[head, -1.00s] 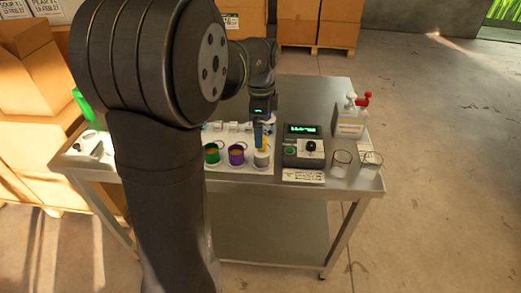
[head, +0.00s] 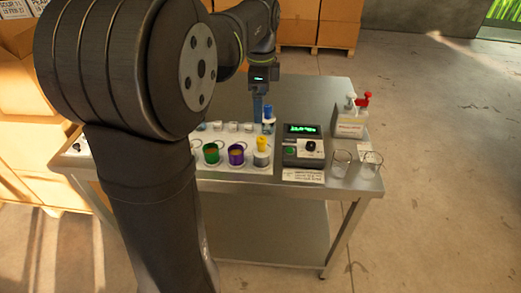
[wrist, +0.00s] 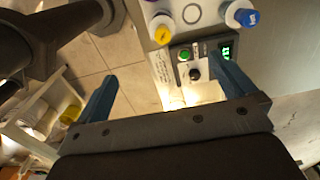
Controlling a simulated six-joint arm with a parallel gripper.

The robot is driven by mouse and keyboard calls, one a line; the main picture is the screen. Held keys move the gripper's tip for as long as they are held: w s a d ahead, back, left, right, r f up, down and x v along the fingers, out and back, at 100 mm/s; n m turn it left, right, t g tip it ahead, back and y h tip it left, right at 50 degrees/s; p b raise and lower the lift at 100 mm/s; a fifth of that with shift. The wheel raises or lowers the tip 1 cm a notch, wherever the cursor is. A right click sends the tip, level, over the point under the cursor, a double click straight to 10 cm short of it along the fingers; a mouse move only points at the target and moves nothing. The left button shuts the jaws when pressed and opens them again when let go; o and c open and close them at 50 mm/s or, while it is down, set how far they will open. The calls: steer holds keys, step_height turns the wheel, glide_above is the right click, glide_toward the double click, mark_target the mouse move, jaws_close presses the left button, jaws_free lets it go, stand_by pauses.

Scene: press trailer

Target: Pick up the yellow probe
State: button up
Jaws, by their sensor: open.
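The yellow probe (head: 261,144) stands upright at a clear container (head: 261,160) at the right end of the front row on the table. In the wrist view its yellow top (wrist: 163,30) shows beyond the fingers, at the top centre. My gripper (head: 258,112) is above and behind the probe in the head view, apart from it. In the wrist view my gripper (wrist: 166,92) has its two blue fingers wide apart with nothing between them. A blue-capped item (head: 268,114) stands beside the fingers in the head view; its blue cap (wrist: 242,16) is at the wrist view's upper right.
The table's back part (head: 310,95) is bare.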

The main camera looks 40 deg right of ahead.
steer(key=shift+r, duration=0.8)
steer(key=c, duration=0.5)
steer(key=n, duration=0.8)
glide_toward(262, 149)
steer(key=f, duration=0.2)
steer(key=w+f, duration=0.1)
steer(key=f, duration=0.1)
steer(key=d+f, duration=0.1)
steer(key=shift+w+f, duration=0.2)
steer(key=shift+f, duration=0.2)
steer(key=shift+s+a+f, duration=0.15)
steer(key=shift+f, duration=2.55)
